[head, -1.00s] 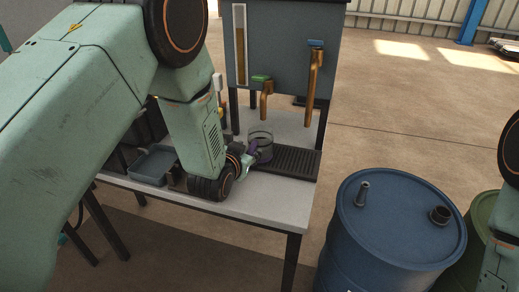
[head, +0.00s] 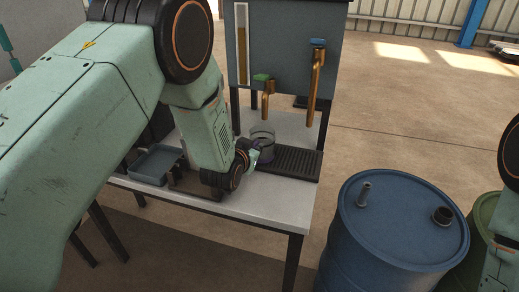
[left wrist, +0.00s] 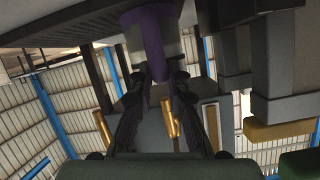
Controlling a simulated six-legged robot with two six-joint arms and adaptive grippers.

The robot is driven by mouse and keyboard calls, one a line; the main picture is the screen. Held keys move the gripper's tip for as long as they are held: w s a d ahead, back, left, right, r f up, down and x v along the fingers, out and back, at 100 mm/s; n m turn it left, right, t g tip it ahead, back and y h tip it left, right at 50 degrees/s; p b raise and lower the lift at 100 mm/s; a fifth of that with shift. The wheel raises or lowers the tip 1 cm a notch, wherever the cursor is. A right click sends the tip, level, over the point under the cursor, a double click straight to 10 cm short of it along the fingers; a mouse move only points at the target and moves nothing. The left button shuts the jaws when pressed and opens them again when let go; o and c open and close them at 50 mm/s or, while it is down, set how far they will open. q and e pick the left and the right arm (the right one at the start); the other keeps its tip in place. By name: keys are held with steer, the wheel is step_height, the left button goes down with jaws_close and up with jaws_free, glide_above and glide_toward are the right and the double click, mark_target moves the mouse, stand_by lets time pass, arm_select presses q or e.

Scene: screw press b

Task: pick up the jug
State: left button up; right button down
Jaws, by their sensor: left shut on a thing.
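The jug (head: 263,136) is a small clear vessel with a dark lower part. In the head view it is upright by the left end of the black slatted drip tray (head: 285,164), below the green-handled tap (head: 267,90). My left gripper (head: 252,158) reaches it from the front left and is shut on it. In the left wrist view a purple part, seemingly the jug's handle (left wrist: 150,40), lies at the dark fingers (left wrist: 158,85). Whether the jug touches the surface below is unclear. My right gripper is out of view.
The grey tank (head: 285,50) with a blue-handled tap (head: 318,70) stands behind the jug. A blue-grey tray (head: 153,178) lies left on the white table (head: 265,205). A blue drum (head: 395,215) and green drum (head: 484,215) stand to the right.

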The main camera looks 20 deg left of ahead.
arm_select(q)
steer(key=shift+d, duration=0.1)
jaws_close()
steer(key=shift+r, duration=0.1)
steer(key=shift+w+r, duration=0.1)
steer(key=shift+r, duration=0.1)
steer(key=r, duration=0.1)
steer(key=r+p, duration=0.1)
steer(key=r, duration=0.1)
steer(key=shift+s, duration=0.3)
steer(key=s+p, duration=0.2)
steer(key=s, duration=1.5)
steer(key=shift+s+a, duration=0.25)
steer(key=shift+a, duration=0.1)
